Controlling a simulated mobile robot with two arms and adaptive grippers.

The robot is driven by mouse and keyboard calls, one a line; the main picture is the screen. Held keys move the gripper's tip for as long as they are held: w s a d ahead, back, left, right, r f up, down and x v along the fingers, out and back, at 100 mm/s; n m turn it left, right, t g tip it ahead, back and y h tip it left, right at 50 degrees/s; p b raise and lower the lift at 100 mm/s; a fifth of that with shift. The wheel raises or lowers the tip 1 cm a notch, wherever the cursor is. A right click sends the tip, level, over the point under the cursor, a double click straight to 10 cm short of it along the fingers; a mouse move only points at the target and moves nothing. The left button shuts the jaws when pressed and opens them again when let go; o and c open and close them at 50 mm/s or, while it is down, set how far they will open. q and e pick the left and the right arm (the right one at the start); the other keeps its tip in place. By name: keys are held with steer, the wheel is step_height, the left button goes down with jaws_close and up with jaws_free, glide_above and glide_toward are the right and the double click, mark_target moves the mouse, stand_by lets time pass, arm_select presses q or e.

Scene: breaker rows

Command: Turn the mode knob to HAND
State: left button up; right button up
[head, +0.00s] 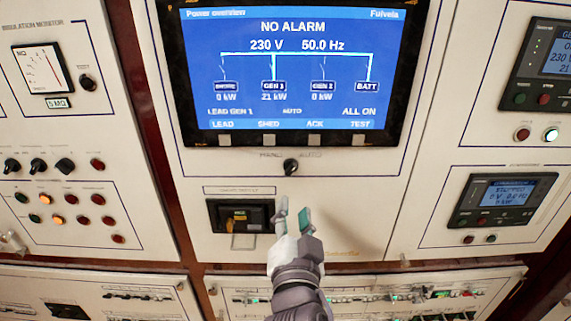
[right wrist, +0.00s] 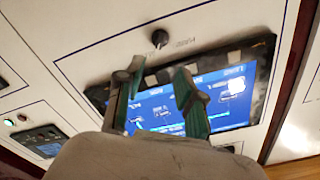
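The mode knob (head: 290,167) is a small black knob on the white panel, below the big screen. Faint labels stand above it, HAND on the left and AUTO on the right. Which way its pointer faces is too small to tell. The knob also shows in the right wrist view (right wrist: 159,38), beyond the fingertips. My right gripper (head: 293,217) is open and empty, with its green-padded fingers apart, below the knob in the head view and not around it. Its fingers also show in the right wrist view (right wrist: 158,76). My left gripper is out of view.
The screen (head: 292,70) reads NO ALARM and shows AUTO in its lower middle. A black breaker window (head: 226,214) sits left of my right gripper. Other knobs (head: 38,166) and lamps are on the left panel. A small controller (head: 502,199) is at the right.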

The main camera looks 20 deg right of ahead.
mark_target(292, 171)
steer(key=p+x, duration=0.3)
steer(key=x, duration=0.8)
steer(key=shift+w+d, duration=0.15)
steer(key=shift+w, duration=0.05)
steer(key=shift+w+d+f, duration=0.15)
steer(key=shift+w+d, duration=0.05)
steer(key=shift+w, duration=0.4)
jaws_close()
